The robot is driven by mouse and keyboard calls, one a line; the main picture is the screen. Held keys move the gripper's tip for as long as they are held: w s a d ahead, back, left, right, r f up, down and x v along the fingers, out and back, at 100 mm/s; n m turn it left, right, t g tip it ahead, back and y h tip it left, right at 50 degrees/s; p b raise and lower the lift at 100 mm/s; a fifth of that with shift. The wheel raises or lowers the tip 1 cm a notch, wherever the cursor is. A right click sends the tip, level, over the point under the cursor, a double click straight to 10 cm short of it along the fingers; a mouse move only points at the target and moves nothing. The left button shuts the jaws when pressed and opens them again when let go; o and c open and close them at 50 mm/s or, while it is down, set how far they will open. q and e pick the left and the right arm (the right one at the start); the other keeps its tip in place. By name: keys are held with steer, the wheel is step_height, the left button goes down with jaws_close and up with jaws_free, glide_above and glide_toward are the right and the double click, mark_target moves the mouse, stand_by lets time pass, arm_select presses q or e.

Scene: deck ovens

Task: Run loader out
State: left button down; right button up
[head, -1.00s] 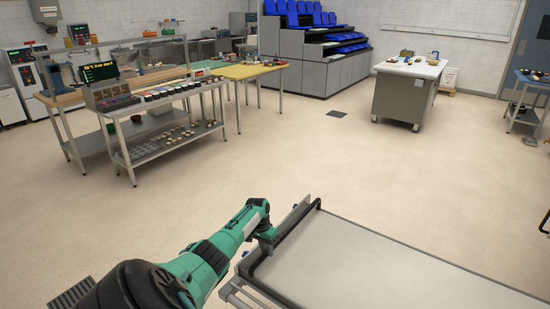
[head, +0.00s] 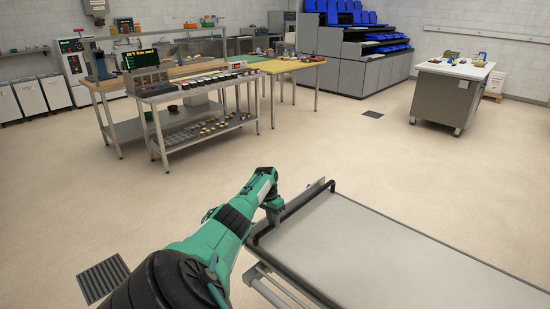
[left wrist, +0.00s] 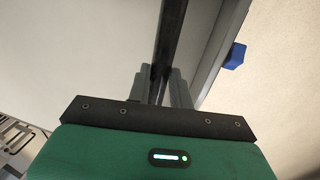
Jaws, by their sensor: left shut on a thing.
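The loader (head: 400,255) is a long flat light-grey bed on a metal frame at the lower right of the head view. A black bar handle (head: 293,211) runs along its near left end. My left gripper (head: 272,215) is at this handle, and in the left wrist view its two fingers (left wrist: 158,88) close on the dark bar (left wrist: 172,40). The loader's pale bed also shows in the left wrist view (left wrist: 85,45). The right end of the loader is cut off by the frame. My right gripper is not in view.
A steel trolley with jars (head: 200,110) stands at the left, before a wooden bench. A yellow-topped table (head: 290,66) is behind it. A grey cabinet table (head: 450,95) stands at the back right. A floor grate (head: 103,278) lies at lower left. The middle floor is clear.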

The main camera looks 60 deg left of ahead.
arm_select(q)
steer(key=shift+s+a+r, duration=0.1)
steer(key=shift+a+r, duration=0.1)
steer(key=shift+a, duration=0.1)
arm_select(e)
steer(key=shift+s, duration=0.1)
arm_select(q)
steer(key=c, duration=1.5)
jaws_free()
steer(key=shift+o, duration=1.2)
steer(key=shift+a+f, duration=0.1)
steer(key=shift+a, duration=0.05)
steer(key=shift+f, duration=0.15)
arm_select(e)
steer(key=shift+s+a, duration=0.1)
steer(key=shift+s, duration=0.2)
arm_select(q)
steer(key=shift+r, duration=0.25)
step_height(320, 180, up, 13)
steer(key=a, duration=0.2)
steer(key=shift+s+a, duration=0.25)
steer(key=shift+s, duration=0.2)
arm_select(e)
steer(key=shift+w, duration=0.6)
